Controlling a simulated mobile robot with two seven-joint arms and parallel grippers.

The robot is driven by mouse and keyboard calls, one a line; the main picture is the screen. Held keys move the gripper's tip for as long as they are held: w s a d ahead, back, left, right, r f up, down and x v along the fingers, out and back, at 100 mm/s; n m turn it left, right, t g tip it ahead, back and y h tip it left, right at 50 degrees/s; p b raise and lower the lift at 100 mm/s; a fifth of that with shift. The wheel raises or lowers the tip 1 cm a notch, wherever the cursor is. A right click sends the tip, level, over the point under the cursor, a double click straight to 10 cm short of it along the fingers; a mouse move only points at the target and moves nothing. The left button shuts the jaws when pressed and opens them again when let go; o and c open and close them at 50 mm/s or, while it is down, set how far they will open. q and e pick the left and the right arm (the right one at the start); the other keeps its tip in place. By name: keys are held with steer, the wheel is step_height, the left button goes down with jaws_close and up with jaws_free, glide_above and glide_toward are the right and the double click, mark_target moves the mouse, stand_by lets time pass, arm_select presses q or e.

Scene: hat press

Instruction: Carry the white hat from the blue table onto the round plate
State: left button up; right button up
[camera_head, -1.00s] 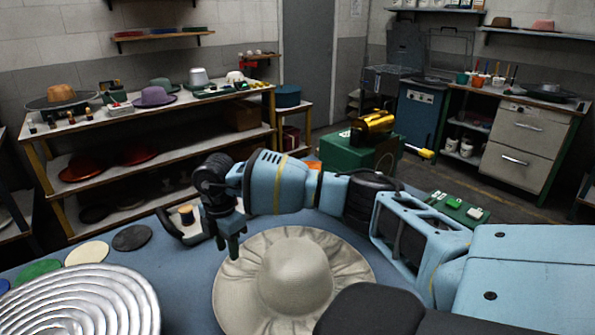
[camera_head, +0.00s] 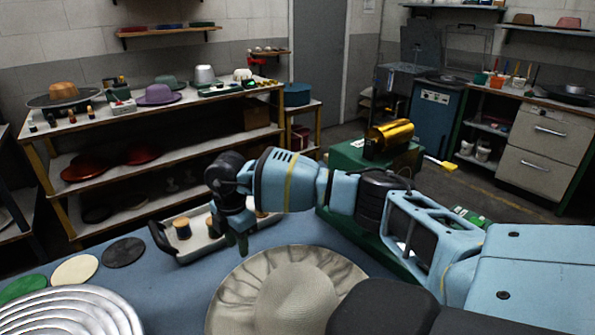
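The white hat (camera_head: 295,291) lies on the blue table (camera_head: 175,285), brim down, at the bottom middle of the head view. My dark arm part hides its lower right side. A silver round plate with concentric rings (camera_head: 70,315) is at the bottom left, cut off by the frame. My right gripper (camera_head: 242,246) points down at the far left edge of the hat's brim. Its fingers overlap in this view, so I cannot tell how far they are apart or whether they touch the brim. My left gripper is not in view.
A tray with thread spools (camera_head: 190,240) stands behind my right gripper. Flat discs in black (camera_head: 124,252), cream (camera_head: 75,269) and green (camera_head: 22,289) lie beyond the plate. A shelf with hats (camera_head: 160,94) stands behind the table. Blue table surface between plate and hat is clear.

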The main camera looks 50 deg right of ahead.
mark_target(239, 264)
steer(key=shift+w+f, duration=0.15)
steer(key=shift+f, duration=1.6)
steer(key=shift+w+f, duration=0.1)
steer(key=shift+f, duration=1.6)
steer(key=shift+c, duration=0.3)
jaws_close()
